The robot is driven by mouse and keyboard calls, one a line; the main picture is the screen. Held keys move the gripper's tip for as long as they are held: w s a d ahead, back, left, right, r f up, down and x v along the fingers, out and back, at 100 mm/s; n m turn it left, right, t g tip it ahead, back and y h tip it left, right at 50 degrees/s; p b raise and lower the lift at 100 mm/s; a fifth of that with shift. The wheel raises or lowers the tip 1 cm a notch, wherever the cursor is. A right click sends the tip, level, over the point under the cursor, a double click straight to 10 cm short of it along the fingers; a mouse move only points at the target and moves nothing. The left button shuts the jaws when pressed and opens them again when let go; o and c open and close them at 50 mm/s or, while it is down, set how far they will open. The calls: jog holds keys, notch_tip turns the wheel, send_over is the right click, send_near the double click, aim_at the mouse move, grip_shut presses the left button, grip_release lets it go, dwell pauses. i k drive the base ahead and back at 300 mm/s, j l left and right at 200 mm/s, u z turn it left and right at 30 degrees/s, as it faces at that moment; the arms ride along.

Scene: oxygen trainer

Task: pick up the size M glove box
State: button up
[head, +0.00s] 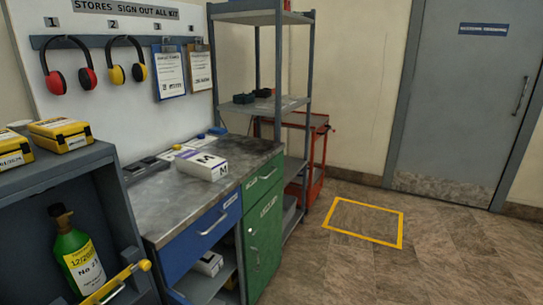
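The size M glove box (203,165) is a white box with a dark "M" on its top and end and a purple mark on its top. It lies flat on the grey worktop (155,205), near the front edge. My gripper is not in the head view, so its place relative to the box is hidden.
Dark trays (145,168) lie left of the box. A grey shelf rack (265,105) and a red trolley (318,150) stand behind. A dark cabinet with yellow cases (60,133) and a green bottle (78,255) is at left. Floor around the yellow square (362,222) is clear.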

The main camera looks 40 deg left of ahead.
aim_at(210, 169)
jog(key=i+u, duration=0.25)
jog(key=i, duration=0.3)
jog(key=i+u, duration=0.3)
jog(key=i, duration=0.2)
jog(key=i+l+u, duration=0.25)
jog(key=i, duration=0.25)
jog(key=i+j+u, duration=0.1)
jog(key=i+u, duration=0.15)
jog(key=u, duration=0.2)
jog(key=i+u, duration=0.3)
jog(key=u, duration=0.15)
jog(key=i+u, duration=0.25)
jog(key=u, duration=0.25)
jog(key=i+l+u, duration=0.2)
jog(key=u, duration=0.25)
jog(key=i+l+u, duration=0.15)
jog(key=i+u, duration=0.25)
